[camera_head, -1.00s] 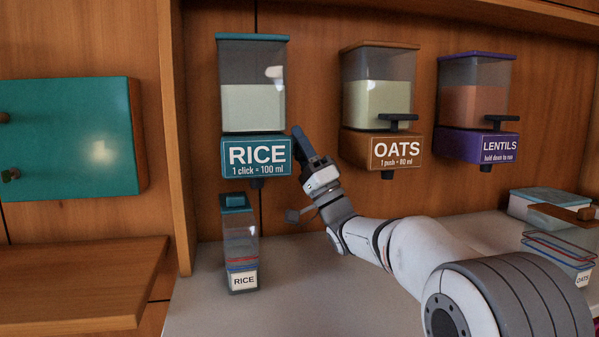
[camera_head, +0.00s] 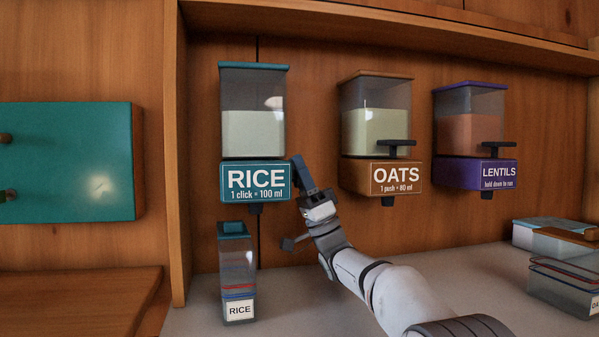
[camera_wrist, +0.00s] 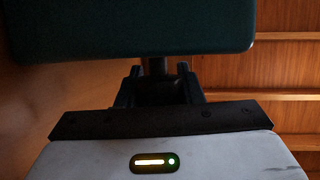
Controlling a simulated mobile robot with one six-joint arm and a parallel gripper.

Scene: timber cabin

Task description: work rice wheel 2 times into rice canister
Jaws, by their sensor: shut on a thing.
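The rice dispenser (camera_head: 254,110) hangs on the wall, with a teal lid, pale rice behind a clear front and a teal RICE label reading 1 click = 100 ml. The rice canister (camera_head: 237,270), clear with a teal rim and red and blue lines, stands upright on the counter, below and slightly left of the dark spout (camera_head: 256,208). Its fill is unclear. My gripper (camera_head: 302,168) is at the dispenser's right side, shut on the rice wheel (camera_wrist: 157,68). In the wrist view only the wheel's dark stem shows; the fingers and the teal housing hide the rest.
The oats dispenser (camera_head: 378,130) and lentils dispenser (camera_head: 472,125) hang to the right, each with a dark lever. An oats container (camera_head: 566,285) stands on the counter at far right. A teal cabinet door (camera_head: 65,160) is at left. The counter between canister and oats container is mostly clear.

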